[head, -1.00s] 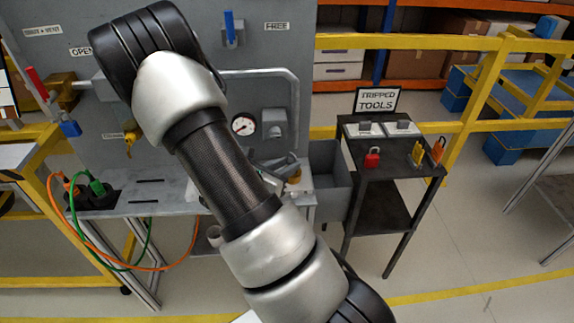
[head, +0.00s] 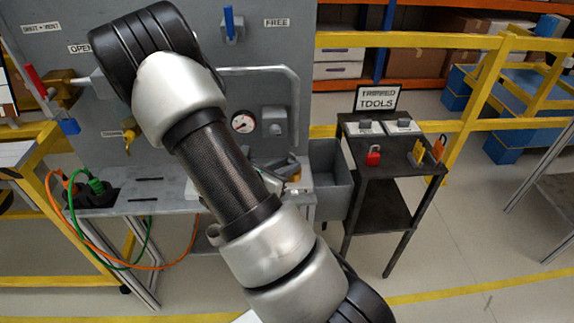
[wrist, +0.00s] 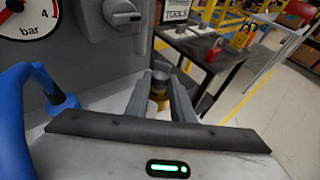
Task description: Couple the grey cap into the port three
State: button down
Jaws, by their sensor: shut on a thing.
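My gripper (wrist: 160,95) shows in the wrist view with its two grey fingers close together around a small piece. The piece has a dark grey, round top (wrist: 158,77) and a brass-yellow part below; I take it for the grey cap. Its lower end is hidden by the dark gripper edge. In the head view my arm covers much of the bench, and the gripper (head: 274,168) shows only partly, low over the bench's right end. A brass-yellow bit shows beside it. I cannot make out port three or its label in either view.
The grey panel (head: 290,60) carries a pressure gauge (head: 243,122) and a grey switch box (head: 274,120). A blue curved handle (wrist: 30,100) is close at left in the wrist view. A grey bin (head: 331,180) and a dark tool cart (head: 392,160) with padlocks stand at right.

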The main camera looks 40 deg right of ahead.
jog(key=shift+f, duration=0.3)
dwell(0.4)
jog(key=c, duration=1.5)
grip_release()
jog(key=shift+o, duration=0.2)
jog(key=p+v, duration=0.1)
jog(key=v, duration=1.6)
jog(key=shift+a+r, duration=0.2)
